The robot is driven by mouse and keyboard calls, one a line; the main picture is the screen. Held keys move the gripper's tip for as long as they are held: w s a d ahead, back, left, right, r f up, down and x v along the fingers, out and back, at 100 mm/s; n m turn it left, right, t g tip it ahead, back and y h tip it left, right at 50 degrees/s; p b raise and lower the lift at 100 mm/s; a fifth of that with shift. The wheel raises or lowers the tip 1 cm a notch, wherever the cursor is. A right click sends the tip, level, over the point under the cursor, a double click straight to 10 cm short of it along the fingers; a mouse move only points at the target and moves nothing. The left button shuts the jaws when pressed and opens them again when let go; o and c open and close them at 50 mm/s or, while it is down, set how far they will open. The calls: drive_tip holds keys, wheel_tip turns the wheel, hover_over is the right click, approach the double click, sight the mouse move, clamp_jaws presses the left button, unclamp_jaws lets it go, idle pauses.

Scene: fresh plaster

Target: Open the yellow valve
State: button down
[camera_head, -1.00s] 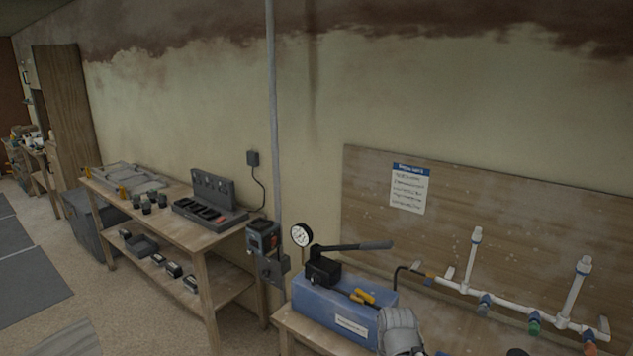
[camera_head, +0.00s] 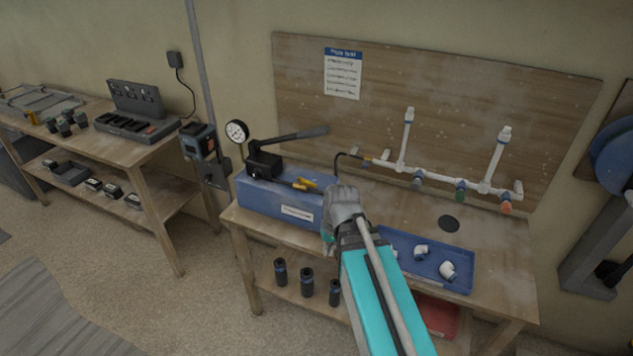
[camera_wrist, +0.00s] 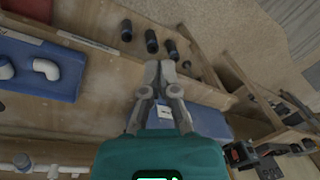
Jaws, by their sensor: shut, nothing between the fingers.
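A small yellow handle (camera_head: 306,184), the only yellow valve-like part I see, lies on top of the blue pump box (camera_head: 270,202) at the bench's left end. My gripper (camera_wrist: 160,73) shows in the wrist view with its grey fingers together and empty. It points downward near the bench's front edge, beside the blue box (camera_wrist: 208,122). In the head view my wrist stands just right of the box and the yellow handle; my fingers are hidden there. I cannot make out the yellow handle in the wrist view.
A blue tray (camera_head: 400,280) with white elbow fittings is right of my arm. White pipework (camera_head: 440,178) with blue, green and orange valves runs along the backboard. A black pump lever (camera_head: 290,137) rises above the box. Black bottles (camera_head: 307,282) stand on the lower shelf.

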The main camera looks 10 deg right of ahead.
drive_tip(key=w+d+f+m+t+y+b, duration=0.1)
drive_tip(key=w+f+m+t+y+b, duration=0.1)
drive_tip(key=w+y+b, duration=0.45)
drive_tip(key=w+d+f+m+t+y+b, duration=0.1)
drive_tip(key=w+f+t+b, duration=0.2)
drive_tip(key=w, duration=0.7)
drive_tip(key=w+d+r+m+t+y+b, duration=0.3)
drive_tip(key=w+d+t+y+b, duration=0.2)
drive_tip(key=w+d+b, duration=0.4)
drive_tip(key=w+d, duration=0.2)
drive_tip(key=d, duration=0.2)
drive_tip(key=shift+d+r+m+y+b, duration=0.2)
drive_tip(key=shift+d+m+y+b, duration=0.05)
drive_tip(key=shift+m+y+b, duration=0.1)
drive_tip(key=shift+w+a, duration=0.1)
drive_tip(key=shift+w, duration=0.05)
